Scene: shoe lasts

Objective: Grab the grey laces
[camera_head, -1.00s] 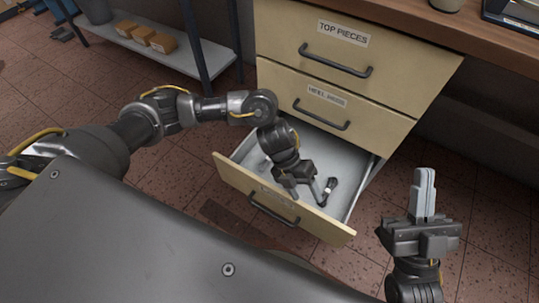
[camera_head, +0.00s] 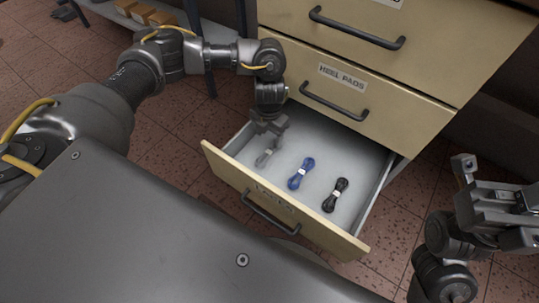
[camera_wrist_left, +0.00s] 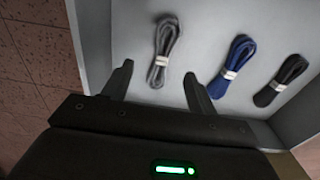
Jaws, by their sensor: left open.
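The grey laces (camera_head: 264,158) are a bundle with a pale band, lying in the open drawer (camera_head: 232,178) near its left side. They also show in the left wrist view (camera_wrist_left: 165,48), beyond and roughly between my fingertips. My left gripper (camera_head: 268,130) points down over the drawer and hides part of the grey bundle in the head view. Its fingers stand apart and empty in the left wrist view (camera_wrist_left: 158,82).
Blue laces (camera_head: 301,173) and black laces (camera_head: 335,195) lie to the right of the grey bundle, with bare drawer floor between them. The closed heel pads drawer (camera_head: 350,95) is just above. The drawer walls stand close around my left gripper.

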